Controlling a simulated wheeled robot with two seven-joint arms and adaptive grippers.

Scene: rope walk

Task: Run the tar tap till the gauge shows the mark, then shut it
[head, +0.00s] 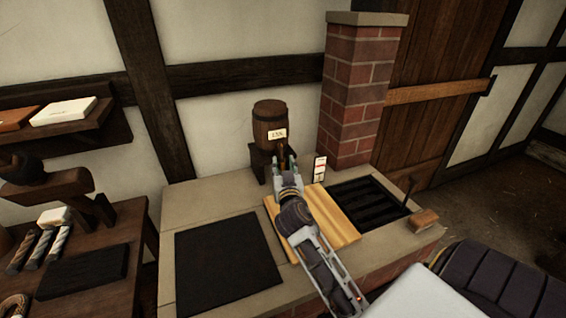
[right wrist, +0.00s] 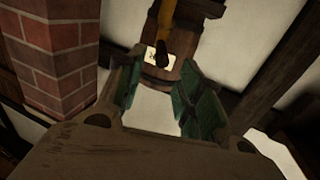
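My left gripper is out of view.
A wooden board (head: 336,232) lies under my right arm. A black grate (head: 366,203) and a lever with a wooden block (head: 424,219) are to its right. A brick pillar (head: 362,90) rises behind the gauge. A black plate (head: 226,262) lies left.

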